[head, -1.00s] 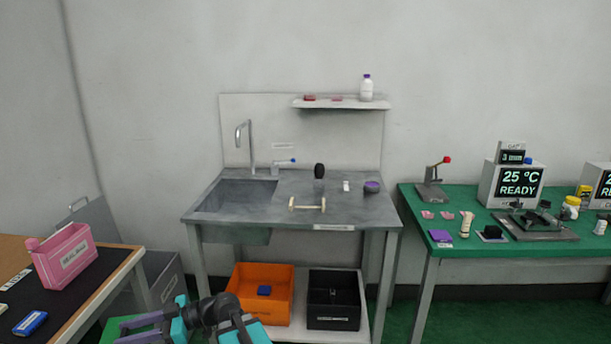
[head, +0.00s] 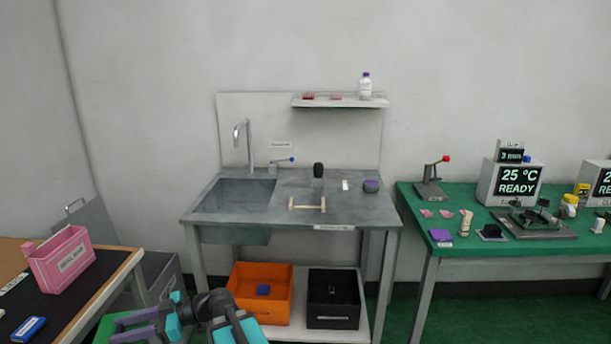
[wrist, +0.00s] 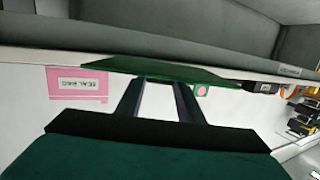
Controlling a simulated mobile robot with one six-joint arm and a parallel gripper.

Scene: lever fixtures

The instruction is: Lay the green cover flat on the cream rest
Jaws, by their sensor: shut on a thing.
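The green cover (wrist: 178,72) is a thin flat plate, seen nearly edge-on at my fingertips in the wrist view. In the head view it shows in part (head: 104,330) at the lower left, cut off by the frame and partly hidden by my gripper. My gripper (wrist: 160,84) is shut on the cover; it also shows in the head view (head: 122,328), well to the left of and nearer than the sink bench. The cream rest (head: 307,207) is a small bar-shaped stand with raised ends on the grey counter, right of the basin. Nothing lies on it.
A dark upright knob (head: 318,171), a white piece (head: 345,185) and a purple-topped round thing (head: 371,186) stand behind the rest. The tap (head: 249,145) rises behind the basin. A pink box (head: 62,260) stands on the left table. Counter in front of the rest is clear.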

